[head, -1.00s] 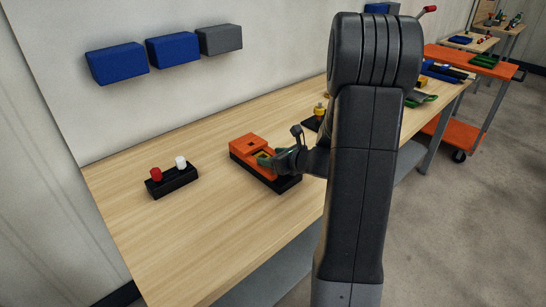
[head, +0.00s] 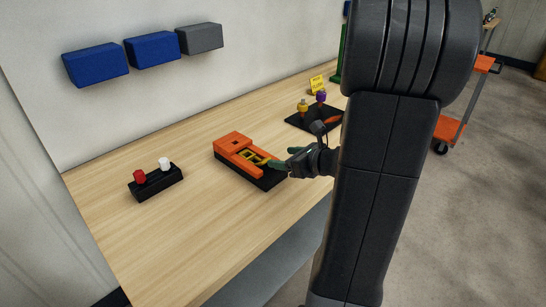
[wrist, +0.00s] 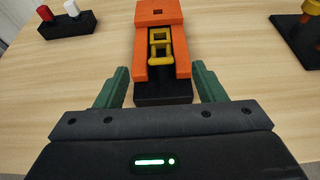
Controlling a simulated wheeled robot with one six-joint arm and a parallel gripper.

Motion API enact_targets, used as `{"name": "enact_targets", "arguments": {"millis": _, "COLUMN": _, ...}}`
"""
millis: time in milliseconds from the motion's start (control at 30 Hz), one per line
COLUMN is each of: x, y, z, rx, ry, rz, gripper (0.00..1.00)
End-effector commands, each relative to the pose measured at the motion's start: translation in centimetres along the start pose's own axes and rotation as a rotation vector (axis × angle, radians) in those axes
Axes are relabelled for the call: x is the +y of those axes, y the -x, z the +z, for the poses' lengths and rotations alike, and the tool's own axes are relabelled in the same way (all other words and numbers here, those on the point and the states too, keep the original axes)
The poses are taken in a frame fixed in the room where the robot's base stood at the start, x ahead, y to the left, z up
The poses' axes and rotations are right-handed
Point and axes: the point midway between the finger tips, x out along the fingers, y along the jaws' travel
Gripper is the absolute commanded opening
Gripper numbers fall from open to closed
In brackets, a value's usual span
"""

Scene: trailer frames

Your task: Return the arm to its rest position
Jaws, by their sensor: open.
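In the head view my gripper (head: 283,166) is at the right end of the orange block (head: 232,143), and my arm's dark upper link covers much of the right side. I cannot tell from the head view whether the fingers touch the block.
A black holder (head: 156,182) with a red and a white peg stands on the wooden table (head: 110,215) at left. A black board (head: 300,119) with yellow and purple knobs and a yellow sign (head: 317,84) are farther back. Blue and grey bins (head: 152,48) hang on the wall.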

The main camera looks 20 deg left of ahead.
Motion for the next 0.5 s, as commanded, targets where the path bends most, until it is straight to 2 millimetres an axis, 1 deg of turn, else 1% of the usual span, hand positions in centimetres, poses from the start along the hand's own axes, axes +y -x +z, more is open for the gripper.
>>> {"name": "enact_targets", "arguments": {"millis": 33, "x": -0.04, "y": 0.58, "z": 0.0, "rx": -0.001, "ry": 0.0, "rz": -0.002, "gripper": 0.63}}
{"name": "enact_targets", "arguments": {"millis": 100, "x": -0.03, "y": 1.08, "z": 0.01, "rx": -0.001, "ry": -0.001, "rz": -0.002, "gripper": 0.63}}
{"name": "enact_targets", "arguments": {"millis": 200, "x": 0.02, "y": 1.43, "z": -0.02, "rx": 0.0, "ry": -0.001, "rz": 0.0, "gripper": 0.63}}
{"name": "enact_targets", "arguments": {"millis": 500, "x": 0.02, "y": 1.47, "z": -0.01, "rx": 0.0, "ry": -0.001, "rz": 0.0, "gripper": 0.63}}
